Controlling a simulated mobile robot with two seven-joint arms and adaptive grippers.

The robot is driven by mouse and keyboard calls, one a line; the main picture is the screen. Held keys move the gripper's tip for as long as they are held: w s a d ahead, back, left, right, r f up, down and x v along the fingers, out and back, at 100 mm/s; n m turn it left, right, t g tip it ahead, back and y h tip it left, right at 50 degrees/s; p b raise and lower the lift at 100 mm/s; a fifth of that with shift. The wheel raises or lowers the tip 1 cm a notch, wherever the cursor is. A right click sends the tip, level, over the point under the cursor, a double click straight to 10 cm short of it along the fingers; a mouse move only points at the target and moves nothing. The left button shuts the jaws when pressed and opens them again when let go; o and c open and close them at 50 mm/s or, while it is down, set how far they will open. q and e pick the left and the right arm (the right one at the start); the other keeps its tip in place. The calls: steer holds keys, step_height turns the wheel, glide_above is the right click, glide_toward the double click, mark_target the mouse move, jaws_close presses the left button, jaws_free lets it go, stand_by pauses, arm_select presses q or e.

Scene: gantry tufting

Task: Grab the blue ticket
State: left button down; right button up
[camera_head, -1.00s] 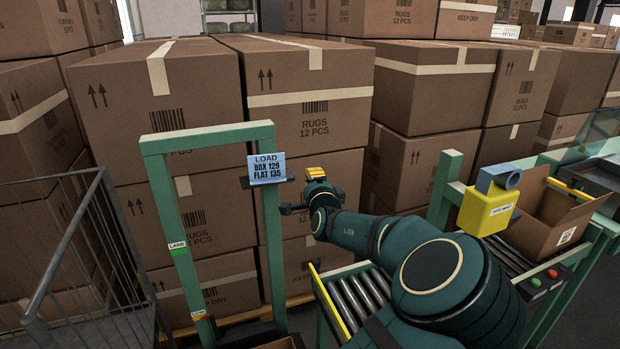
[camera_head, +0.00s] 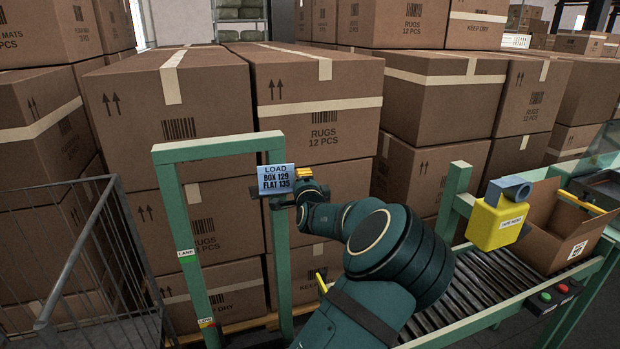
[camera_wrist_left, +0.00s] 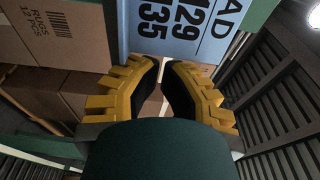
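The blue ticket (camera_head: 275,179), lettered "LOAD BOX 129 FLAT 135", sits on a dark holder at the right post of a green frame. It fills the top middle of the left wrist view (camera_wrist_left: 180,25), its text turned sideways. My left gripper (camera_head: 303,174) is right at the ticket's right edge in the head view. In the left wrist view its yellow and black fingers (camera_wrist_left: 161,65) converge at the ticket's near edge with a narrow gap between them. Whether they touch or grip it, I cannot tell. My right gripper is in no view.
The green frame (camera_head: 171,200) stands before stacked brown boxes (camera_head: 315,105). A roller conveyor (camera_head: 490,285) lies at right, with a yellow device (camera_head: 497,222) and an open carton (camera_head: 562,225). A grey railing (camera_head: 100,250) is at left.

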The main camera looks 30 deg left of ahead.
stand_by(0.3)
arm_select(q)
steer(key=shift+s+a, duration=0.5)
steer(key=shift+s, duration=0.4)
steer(key=shift+d, duration=0.1)
